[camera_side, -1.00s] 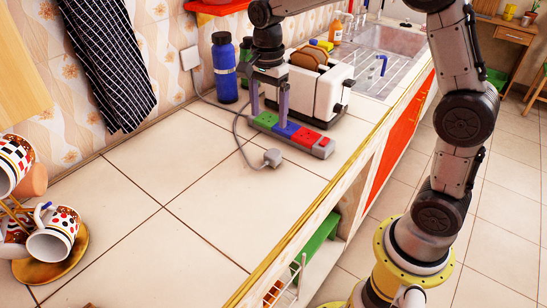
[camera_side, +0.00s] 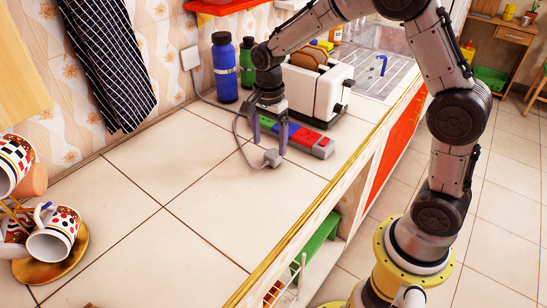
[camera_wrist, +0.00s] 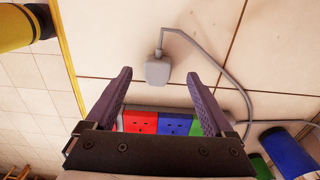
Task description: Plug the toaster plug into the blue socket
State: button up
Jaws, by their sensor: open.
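The grey toaster plug (camera_side: 272,158) lies on the tiled counter, its cord trailing back; the plug also shows in the wrist view (camera_wrist: 157,70). My gripper (camera_side: 268,150) is open and empty, its fingers pointing down just behind the plug. In the wrist view, the plug lies beyond and between the fingertips (camera_wrist: 158,84), and I see no contact. The power strip carries a blue socket (camera_side: 294,131) between a red one and a green one. The blue socket also shows in the wrist view (camera_wrist: 174,124). My fingers partly hide the strip's green end.
A white toaster (camera_side: 318,90) with bread stands behind the strip. Blue (camera_side: 225,72) and green bottles stand by the wall, near a wall outlet (camera_side: 190,58). Mugs on a gold saucer (camera_side: 76,262) sit at the left. The counter's middle is clear.

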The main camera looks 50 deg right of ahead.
aim_at(272, 154)
jog(key=f, duration=0.4)
jog(key=shift+s+d, duration=0.2)
jog(key=shift+d, duration=0.1)
jog(key=shift+f, duration=0.65)
grip_shut()
jog(key=shift+w+r, duration=0.1)
jog(key=shift+r, duration=0.05)
